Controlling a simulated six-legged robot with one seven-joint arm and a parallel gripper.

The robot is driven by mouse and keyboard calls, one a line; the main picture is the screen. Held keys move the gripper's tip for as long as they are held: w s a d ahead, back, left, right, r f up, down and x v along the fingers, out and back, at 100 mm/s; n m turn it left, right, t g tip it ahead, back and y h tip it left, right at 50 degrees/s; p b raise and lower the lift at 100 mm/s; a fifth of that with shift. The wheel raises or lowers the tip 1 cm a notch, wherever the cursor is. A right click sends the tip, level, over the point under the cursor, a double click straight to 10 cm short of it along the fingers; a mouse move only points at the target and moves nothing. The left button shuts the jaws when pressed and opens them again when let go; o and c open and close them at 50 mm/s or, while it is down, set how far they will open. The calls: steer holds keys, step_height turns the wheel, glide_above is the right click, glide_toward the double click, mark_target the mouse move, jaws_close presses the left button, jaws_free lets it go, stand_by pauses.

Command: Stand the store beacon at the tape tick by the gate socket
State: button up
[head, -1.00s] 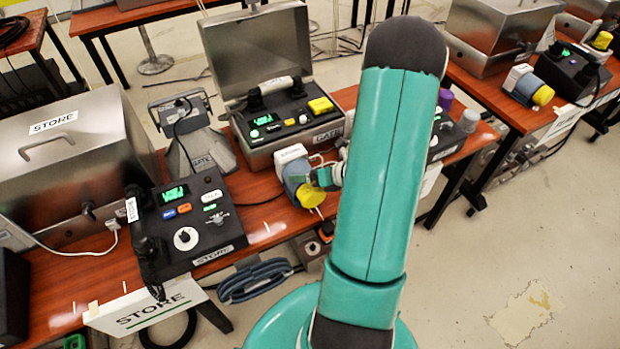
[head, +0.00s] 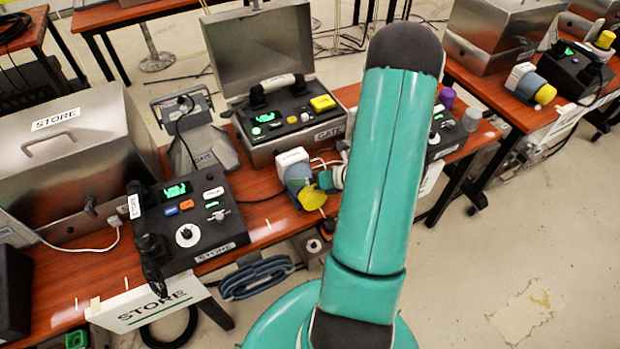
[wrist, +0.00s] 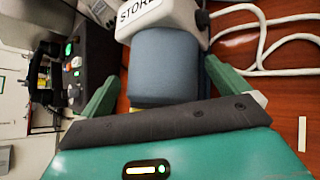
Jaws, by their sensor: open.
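The store beacon has a white base block (wrist: 160,18) labelled STORE, a blue-grey round body (wrist: 165,75) and a yellow cap (head: 312,196). In the head view it is on the red-brown table near the front edge, its cap toward that edge. My gripper (head: 326,180) is beside it there, partly behind my arm. In the wrist view my gripper's open green fingers (wrist: 165,88) are on either side of the blue body; I cannot tell whether they touch it. A white tape strip (wrist: 302,133) lies on the table at right. I cannot make out the gate socket.
The GATE case (head: 328,134) stands open behind the beacon, with a grey GATE stand (head: 205,150) to its left. The STORE phone (head: 188,225) and steel STORE box (head: 75,165) are further left. White cable (wrist: 255,65) runs beside the beacon.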

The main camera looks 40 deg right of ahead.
steer(key=v, duration=1.2)
steer(key=w+a+r+n+g+y, duration=0.1)
steer(key=w+a+r+n+g, duration=0.15)
steer(key=a+r+n, duration=0.6)
steer(key=w+a+r+n+g+y, duration=0.15)
steer(key=a+r+n+g, duration=0.3)
steer(key=a+n, duration=0.6)
steer(key=s+a+r+n+t+h, duration=0.1)
steer(key=a+r+n, duration=0.4)
steer(key=n, duration=0.5)
steer(key=s+a+r+n+h, duration=0.4)
steer(key=r+n, duration=0.4)
steer(key=n, duration=0.2)
steer(key=a+h, duration=0.1)
steer(key=a, duration=0.1)
steer(key=shift+a+t+h, duration=0.35)
steer(key=shift+t, duration=0.05)
steer(key=shift+s+r, duration=0.1)
